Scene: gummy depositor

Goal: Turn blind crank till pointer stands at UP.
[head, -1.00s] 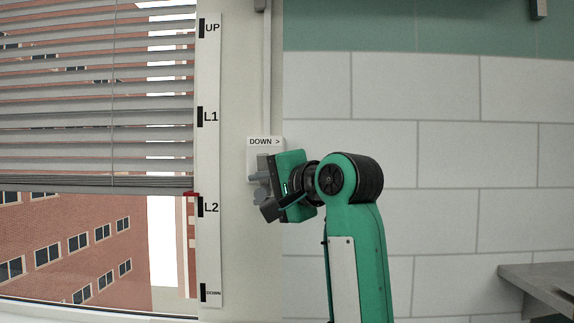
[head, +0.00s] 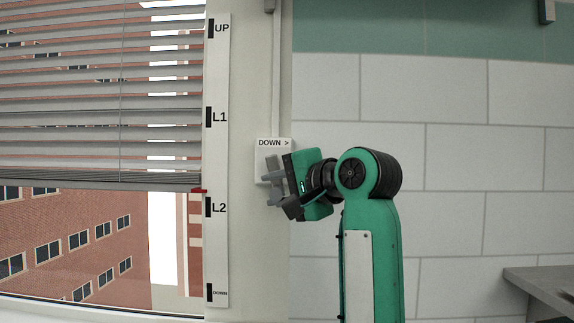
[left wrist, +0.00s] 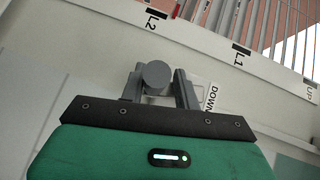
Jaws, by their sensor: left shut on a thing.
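The window blind (head: 100,150) hangs partly lowered at the left of the head view. Its red pointer (head: 199,190) stands between L1 and L2 on the white scale strip (head: 217,160), a little above the L2 mark. UP (head: 221,28) is at the strip's top. The crank's plate (head: 273,143), labelled DOWN >, is on the wall right of the strip. My left gripper (head: 274,190) is at the crank, shut on its grey round knob (left wrist: 156,74), which sits between the fingers in the left wrist view. The gripper hides much of the crank in the head view.
A tiled wall (head: 450,180) fills the right side. A grey shelf (head: 540,285) juts out at the lower right. The window sill runs along the lower left. The space before the wall between my left arm and the shelf looks clear.

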